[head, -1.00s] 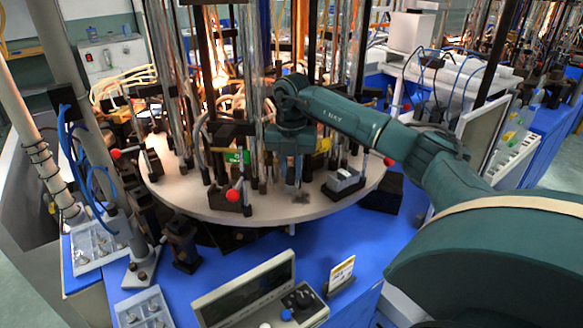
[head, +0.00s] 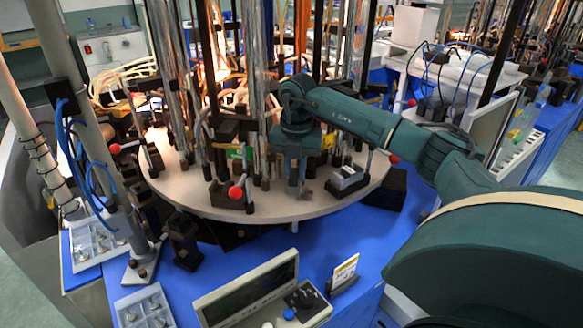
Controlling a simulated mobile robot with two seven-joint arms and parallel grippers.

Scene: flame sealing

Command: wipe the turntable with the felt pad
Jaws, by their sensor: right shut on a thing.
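The turntable (head: 200,203) is a pale round disc on the blue bench, crowded with glass tubes, rods and clamps. My right gripper (head: 297,186) points down over its front part, fingers together. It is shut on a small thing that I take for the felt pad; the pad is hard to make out. The fingertips are close to the disc surface; I cannot tell whether the pad touches it. A dark grey smudge (head: 306,195) shows on the disc right beside the fingertips. My left gripper is not in view.
A red-knobbed clamp (head: 236,193) stands left of the gripper, and a small grey block (head: 347,180) stands to its right. Tall glass tubes rise behind. A control console (head: 246,290) and a small sign (head: 344,272) stand in front on the blue bench.

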